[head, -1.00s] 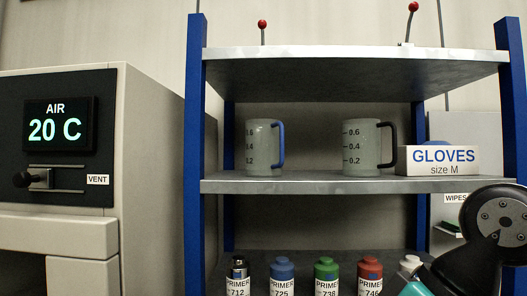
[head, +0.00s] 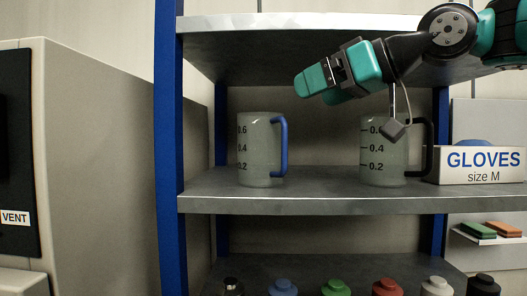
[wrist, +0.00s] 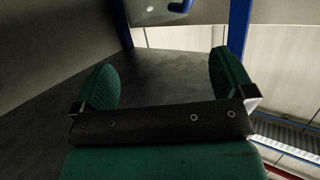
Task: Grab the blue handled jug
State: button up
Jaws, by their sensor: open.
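The blue handled jug (head: 259,150) is a pale translucent measuring jug upright on the middle shelf, with its blue handle on its right side. In the wrist view part of the jug (wrist: 150,10) and its blue handle shows at the top edge. A similar jug with a black handle (head: 384,155) stands to its right, partly behind my arm. My gripper (head: 305,90) is open and empty, above and to the right of the blue handled jug, apart from it. In the wrist view its two green fingers (wrist: 165,82) are spread with nothing between them.
The middle shelf (head: 330,203) has a bare stretch between the two jugs. A blue post (head: 168,150) stands at the left. A gloves box (head: 482,166) sits at the right. Several capped bottles stand below.

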aim_at(276, 114)
jog(key=p+x, duration=0.1)
jog(key=x, duration=0.2)
jog(key=p+x, duration=0.1)
jog(key=x, duration=0.2)
jog(key=p+x, duration=0.1)
jog(key=x, duration=0.3)
jog(key=shift+d+f, duration=0.15)
jog(key=shift+f, duration=0.15)
jog(key=c, duration=0.8)
